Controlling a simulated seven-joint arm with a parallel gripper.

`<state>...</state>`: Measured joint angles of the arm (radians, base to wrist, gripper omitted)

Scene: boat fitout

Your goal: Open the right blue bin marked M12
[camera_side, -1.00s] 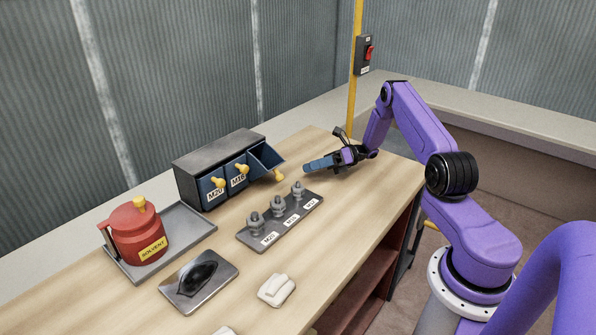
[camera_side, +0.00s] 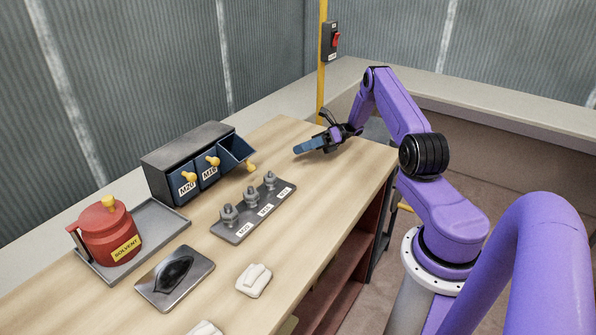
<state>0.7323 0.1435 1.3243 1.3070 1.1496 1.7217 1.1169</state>
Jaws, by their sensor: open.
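A dark bin cabinet (camera_side: 185,158) stands on the wooden bench with blue bins in its front. The right blue bin (camera_side: 237,149) is tilted out with its top open, and its yellow knob (camera_side: 249,166) points forward and down. Its label is hidden from this side. The other two bins, marked M20 (camera_side: 187,187) and M16 (camera_side: 209,172), sit closed. My gripper (camera_side: 308,146) is open and looks empty, to the right of the open bin and apart from it, with its blue finger pointing left.
A grey bolt tray (camera_side: 233,234) with several bolts lies in front of the cabinet. A red solvent can (camera_side: 108,236) stands in a grey tray (camera_side: 157,217) at left. A metal plate (camera_side: 196,283) and a white cloth (camera_side: 254,281) lie nearer. A switch post (camera_side: 322,85) rises behind my gripper.

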